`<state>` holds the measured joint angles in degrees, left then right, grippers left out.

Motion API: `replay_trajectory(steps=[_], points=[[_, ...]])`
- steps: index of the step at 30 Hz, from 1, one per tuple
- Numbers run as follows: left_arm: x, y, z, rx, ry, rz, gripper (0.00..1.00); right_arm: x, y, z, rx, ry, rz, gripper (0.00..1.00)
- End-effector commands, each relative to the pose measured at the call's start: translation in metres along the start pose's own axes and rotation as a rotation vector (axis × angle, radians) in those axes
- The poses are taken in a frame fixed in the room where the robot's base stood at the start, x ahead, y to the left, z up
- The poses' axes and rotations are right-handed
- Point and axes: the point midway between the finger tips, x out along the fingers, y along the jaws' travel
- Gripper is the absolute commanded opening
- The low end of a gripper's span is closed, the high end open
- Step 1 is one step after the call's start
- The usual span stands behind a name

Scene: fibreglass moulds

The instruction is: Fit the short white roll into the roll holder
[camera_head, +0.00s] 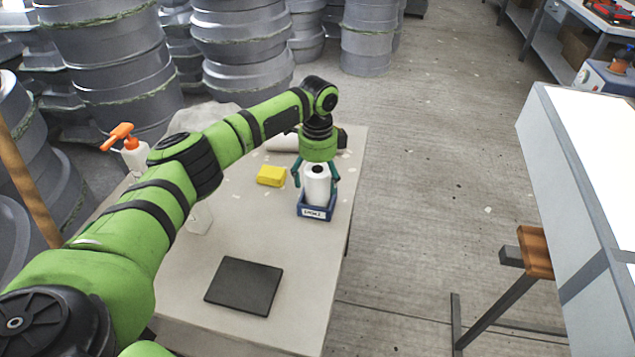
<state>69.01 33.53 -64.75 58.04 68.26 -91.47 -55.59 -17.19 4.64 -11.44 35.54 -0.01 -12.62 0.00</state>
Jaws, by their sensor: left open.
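The short white roll (317,187) stands upright in the blue roll holder (316,212), which has a white label on its front. The holder is near the right edge of the table. My left gripper (315,180) points down over the roll, with its teal fingers spread on either side of it. The fingers look apart from the roll, though contact is hard to tell at this size. The roll's lower end is hidden by the holder's front wall. My right gripper is not in view.
A yellow block (271,176) lies left of the holder. A dark flat plate (244,286) lies at the front of the table (300,300). A spray bottle (133,155) with an orange head stands at the left. A white cylinder (283,143) lies behind.

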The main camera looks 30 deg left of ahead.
Motion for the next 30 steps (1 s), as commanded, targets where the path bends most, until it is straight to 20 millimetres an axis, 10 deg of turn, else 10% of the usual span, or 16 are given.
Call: replay_trajectory(steps=[13,30], points=[[-0.088,-0.001,0.000,0.000,0.001,-0.002,0.84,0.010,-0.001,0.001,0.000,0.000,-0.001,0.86],[-0.101,0.000,0.000,-0.001,-0.001,0.001,0.84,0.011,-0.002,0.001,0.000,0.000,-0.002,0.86]])
